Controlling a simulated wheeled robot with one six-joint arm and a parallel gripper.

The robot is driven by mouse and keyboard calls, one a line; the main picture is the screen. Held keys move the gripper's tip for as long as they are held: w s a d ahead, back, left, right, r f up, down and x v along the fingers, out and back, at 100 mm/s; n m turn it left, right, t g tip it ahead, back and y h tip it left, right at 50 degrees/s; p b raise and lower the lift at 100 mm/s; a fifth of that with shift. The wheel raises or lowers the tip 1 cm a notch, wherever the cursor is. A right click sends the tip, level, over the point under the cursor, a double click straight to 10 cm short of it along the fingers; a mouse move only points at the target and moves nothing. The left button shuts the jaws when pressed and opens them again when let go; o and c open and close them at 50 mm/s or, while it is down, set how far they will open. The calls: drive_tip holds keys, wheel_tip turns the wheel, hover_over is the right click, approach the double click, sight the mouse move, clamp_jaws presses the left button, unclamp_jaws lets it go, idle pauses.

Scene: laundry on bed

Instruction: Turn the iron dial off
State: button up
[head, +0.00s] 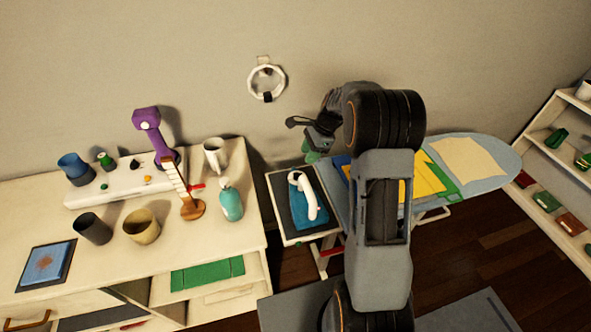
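The iron (304,204), with a white curved handle and a blue body, rests on a dark pad at the left end of the ironing board (494,179). Its dial cannot be made out at this size. My gripper (303,131) is above and behind the iron in the picture, near the wall, and apart from it. Its finger parts are small and dark, and I cannot tell how far they are spread. A small green shape shows just below it; I cannot tell what it is. My arm hides the middle of the board.
A white cabinet (120,258) at left carries cups, a purple device (150,131), a teal bottle (230,203) and a wooden stand (190,208). Yellow and green cloths (430,172) lie on the board. A white ring (266,82) hangs on the wall. Shelves (555,215) stand at right.

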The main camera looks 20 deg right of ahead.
sight(298, 173)
drive_tip(key=p+x, duration=0.1)
drive_tip(key=x, duration=0.7)
drive_tip(key=shift+f, duration=0.15)
drive_tip(key=shift+c, duration=0.4)
clamp_jaws()
